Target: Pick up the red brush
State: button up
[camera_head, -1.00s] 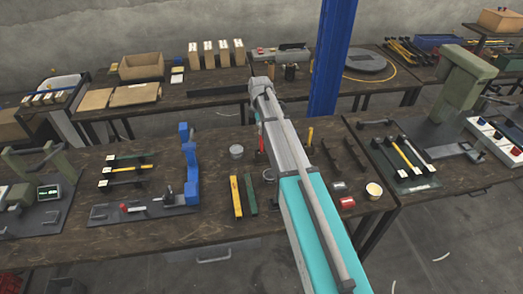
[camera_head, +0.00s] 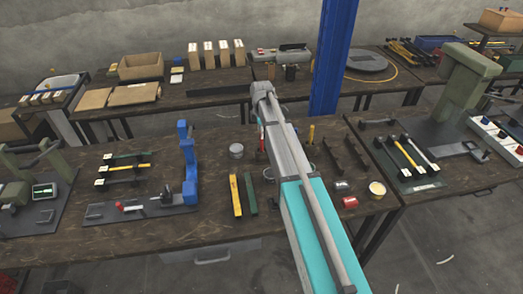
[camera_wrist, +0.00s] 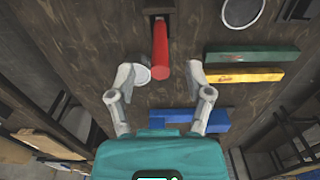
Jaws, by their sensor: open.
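The red brush shows in the wrist view as a red rounded handle (camera_wrist: 160,45), long and pointing up the picture, its near end between my fingers. In the head view a thin red strip of it (camera_head: 262,140) shows beside my arm. My gripper (camera_wrist: 160,72) is open, with one finger on each side of the handle and a gap at both sides. I cannot tell how far above the handle the fingers are. My arm hides the gripper in the head view.
A pale round lid (camera_wrist: 142,76) lies close to the left finger. Green (camera_wrist: 252,56) and yellow (camera_wrist: 243,77) bars lie right of the right finger. A blue part (camera_wrist: 185,118) lies behind the gripper. A grey tin (camera_head: 236,151) stands left of my arm.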

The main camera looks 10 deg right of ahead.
jog(key=shift+f+b, duration=0.5)
jog(key=shift+f, duration=0.3)
grip_shut()
